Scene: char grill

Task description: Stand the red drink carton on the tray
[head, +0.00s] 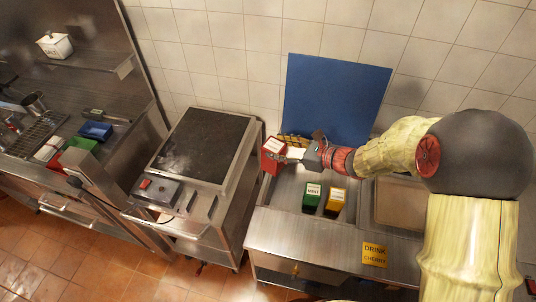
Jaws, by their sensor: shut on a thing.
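My gripper (288,155) is shut on a red drink carton (272,153) with a white label. It holds the carton at the left end of the steel counter, near the grill's right edge. The carton looks slightly tilted; whether its base touches anything, I cannot tell. A brownish rectangular surface with a pale rim (377,207), perhaps the tray, lies on the counter to the right, partly hidden by my arm.
A blue board (335,98) leans on the tiled wall behind my gripper. The dark-topped grill (203,145) stands left. Small blue (96,131) and green (80,158) items lie on the far-left counter.

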